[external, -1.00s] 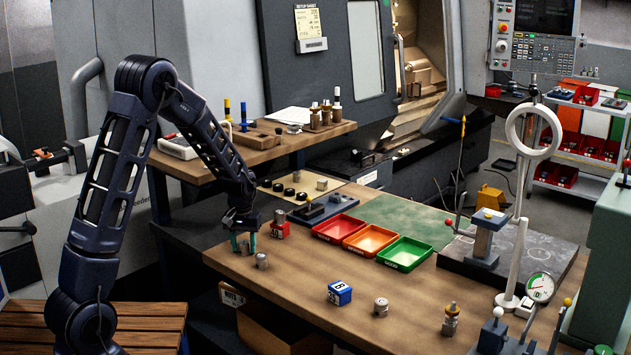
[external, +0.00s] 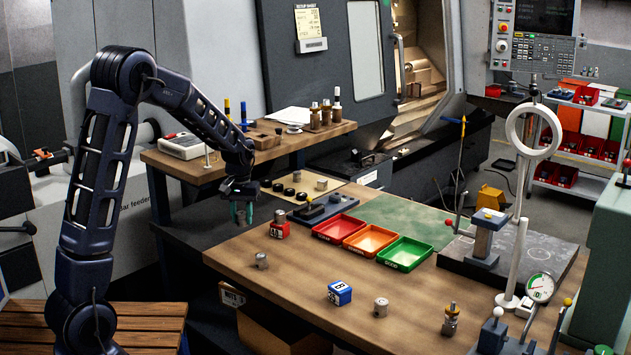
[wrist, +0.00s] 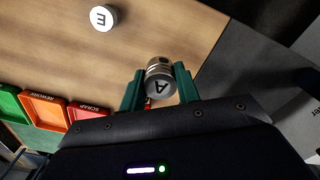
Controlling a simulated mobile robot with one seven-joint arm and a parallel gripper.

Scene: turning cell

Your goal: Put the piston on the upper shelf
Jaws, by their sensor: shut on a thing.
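In the external view my gripper (external: 241,212) hangs above the left end of the bench, in front of and below the upper shelf (external: 205,173); the held piston is hard to make out there. The upper shelf is a raised wooden board in front of the grey machine.
The shelf carries a white-grey box (external: 187,146), a wooden block (external: 264,136) and several bottles (external: 325,115). Another silver cylinder (external: 262,260) and a red block (external: 280,225) stand on the bench below. Red, orange and green trays (external: 404,253) lie to the right.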

